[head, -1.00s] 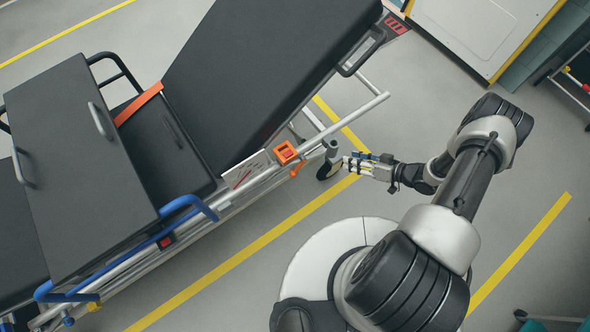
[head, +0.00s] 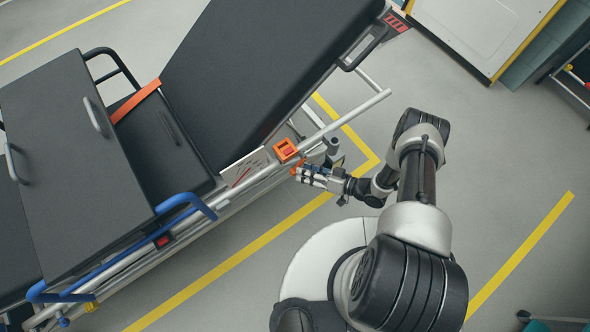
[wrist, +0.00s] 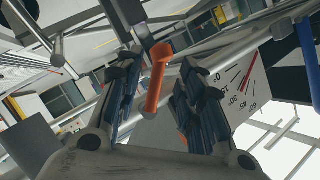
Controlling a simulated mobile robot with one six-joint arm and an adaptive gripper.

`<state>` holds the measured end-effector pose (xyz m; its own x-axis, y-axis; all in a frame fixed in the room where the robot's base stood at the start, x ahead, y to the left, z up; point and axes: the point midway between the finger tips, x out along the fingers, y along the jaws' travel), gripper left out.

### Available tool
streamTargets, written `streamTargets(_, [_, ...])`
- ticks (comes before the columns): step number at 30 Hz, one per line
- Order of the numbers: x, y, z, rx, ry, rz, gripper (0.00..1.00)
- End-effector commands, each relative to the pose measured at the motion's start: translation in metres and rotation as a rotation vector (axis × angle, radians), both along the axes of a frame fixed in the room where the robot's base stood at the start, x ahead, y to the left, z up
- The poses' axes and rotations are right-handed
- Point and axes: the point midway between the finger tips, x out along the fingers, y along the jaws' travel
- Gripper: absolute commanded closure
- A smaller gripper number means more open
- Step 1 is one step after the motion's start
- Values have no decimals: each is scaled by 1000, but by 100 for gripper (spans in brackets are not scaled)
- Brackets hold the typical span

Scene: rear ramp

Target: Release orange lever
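The orange lever (wrist: 156,80) stands out between the two fingers of my gripper (wrist: 162,72) in the wrist view. The fingers are open, one on each side of it, and a gap shows on both sides. In the head view my gripper (head: 303,174) is at the side rail of the stretcher (head: 225,75), and only a small piece of the orange lever (head: 298,165) shows beside the fingertips. I cannot tell whether the lever touches the palm side.
An orange block with a red centre (head: 286,150) sits on the rail just above my gripper. A scale plate (wrist: 238,92) with numbers is to the right of the lever. A blue side rail (head: 180,205) is farther left.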

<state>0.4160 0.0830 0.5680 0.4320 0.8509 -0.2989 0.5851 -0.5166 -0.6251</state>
Motion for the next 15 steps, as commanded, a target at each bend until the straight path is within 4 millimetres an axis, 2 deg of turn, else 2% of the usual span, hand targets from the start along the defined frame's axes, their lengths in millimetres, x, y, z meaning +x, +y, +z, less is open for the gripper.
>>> streamTargets(1, [4, 10, -5, 0, -1, 5, 65])
streamTargets(6, [15, 32, -12, 1, 1, 3, 65])
streamTargets(15, [22, 44, -15, 1, -1, -1, 65])
